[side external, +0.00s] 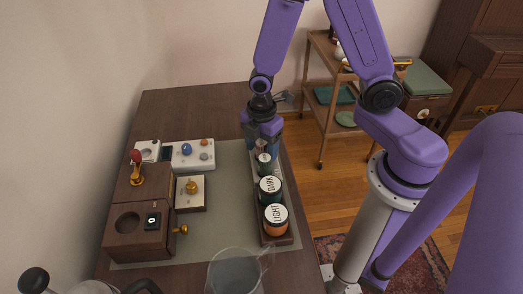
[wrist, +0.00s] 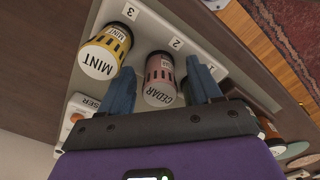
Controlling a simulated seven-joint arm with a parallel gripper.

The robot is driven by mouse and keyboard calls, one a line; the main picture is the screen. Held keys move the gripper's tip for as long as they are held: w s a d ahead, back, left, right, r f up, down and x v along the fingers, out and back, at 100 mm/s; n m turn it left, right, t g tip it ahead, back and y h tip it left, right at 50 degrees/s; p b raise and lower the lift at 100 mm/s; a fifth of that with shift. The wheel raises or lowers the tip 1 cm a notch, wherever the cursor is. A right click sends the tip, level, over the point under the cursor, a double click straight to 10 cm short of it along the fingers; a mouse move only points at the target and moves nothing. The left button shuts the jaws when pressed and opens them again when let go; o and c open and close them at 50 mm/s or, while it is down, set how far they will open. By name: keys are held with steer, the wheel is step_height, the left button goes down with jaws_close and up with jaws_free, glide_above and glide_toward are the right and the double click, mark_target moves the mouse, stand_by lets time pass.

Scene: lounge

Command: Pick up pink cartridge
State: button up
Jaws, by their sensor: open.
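The pink cartridge (wrist: 158,72), with a white cap reading CEDAR, stands in slot 2 of a white rack (wrist: 205,50) in the wrist view. My gripper (wrist: 159,80) is open, with one blue finger on each side of the pink cartridge. I cannot tell whether either finger touches it. In the side view my gripper (side external: 263,147) points down at the far end of the row of cartridges and hides the pink one.
A yellow MINT cartridge (wrist: 105,50) stands close beside my left finger, in slot 3. In the side view, DARK (side external: 270,189) and LIGHT (side external: 275,219) canisters stand nearer the camera. A glass jug (side external: 236,274) is at the front. Wooden boxes (side external: 136,232) stand left; the mat's middle is clear.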

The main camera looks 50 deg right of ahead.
steer(key=c, duration=1.1)
